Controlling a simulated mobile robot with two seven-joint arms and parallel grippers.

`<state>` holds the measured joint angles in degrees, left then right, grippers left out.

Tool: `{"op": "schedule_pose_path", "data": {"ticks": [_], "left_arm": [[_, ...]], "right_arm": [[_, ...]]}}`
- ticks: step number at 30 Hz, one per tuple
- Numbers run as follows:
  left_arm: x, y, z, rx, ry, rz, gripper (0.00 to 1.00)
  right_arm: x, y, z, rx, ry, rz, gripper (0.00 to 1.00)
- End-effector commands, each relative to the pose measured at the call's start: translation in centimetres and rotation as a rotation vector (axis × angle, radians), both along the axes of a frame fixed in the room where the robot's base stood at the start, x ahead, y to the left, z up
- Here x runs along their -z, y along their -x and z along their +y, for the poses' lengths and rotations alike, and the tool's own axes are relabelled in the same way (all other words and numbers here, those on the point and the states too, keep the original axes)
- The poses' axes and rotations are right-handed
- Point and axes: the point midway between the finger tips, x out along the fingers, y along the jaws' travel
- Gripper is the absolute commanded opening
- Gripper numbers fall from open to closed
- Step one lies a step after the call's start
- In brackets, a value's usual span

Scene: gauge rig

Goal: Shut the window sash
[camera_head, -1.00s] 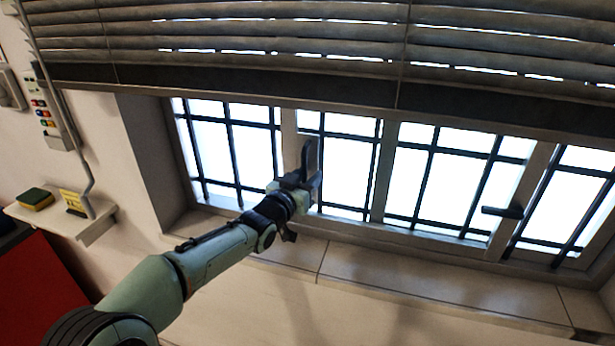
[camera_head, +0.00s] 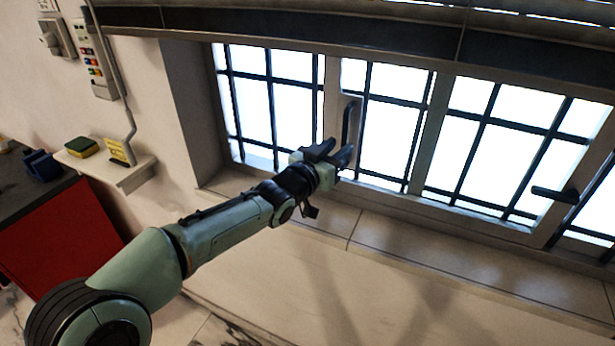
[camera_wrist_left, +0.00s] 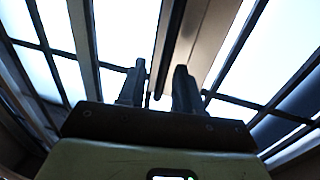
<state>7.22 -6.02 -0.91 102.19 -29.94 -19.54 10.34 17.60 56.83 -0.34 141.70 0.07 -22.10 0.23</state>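The window has several bright panes crossed by dark bars. The window sash (camera_head: 334,90) in the middle left carries a dark upright handle (camera_head: 348,122) on its stile. The handle also shows in the left wrist view (camera_wrist_left: 166,45) as a dark bar ahead of the fingers. My left gripper (camera_head: 342,153) is just below the handle in the head view, its fingers apart. In the left wrist view my left gripper (camera_wrist_left: 158,82) has a clear gap, with the handle's lower end in line with it. I cannot tell whether they touch. My right gripper is not in view.
A second dark handle (camera_head: 555,194) juts out on the right. A slatted blind (camera_head: 300,28) hangs above. The sill (camera_head: 390,236) below is bare. A small shelf (camera_head: 128,172) with a sponge (camera_head: 82,147) is on the left wall, near a red cabinet (camera_head: 70,240).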

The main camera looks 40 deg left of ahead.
Motion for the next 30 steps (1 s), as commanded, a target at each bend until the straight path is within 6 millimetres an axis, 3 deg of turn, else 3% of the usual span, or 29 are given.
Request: {"op": "schedule_pose_path", "data": {"ticks": [30], "left_arm": [[0.0,7.2,-0.3,0.0,0.0,-0.001,0.34]], "right_arm": [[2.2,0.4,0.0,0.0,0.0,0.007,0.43]]}}
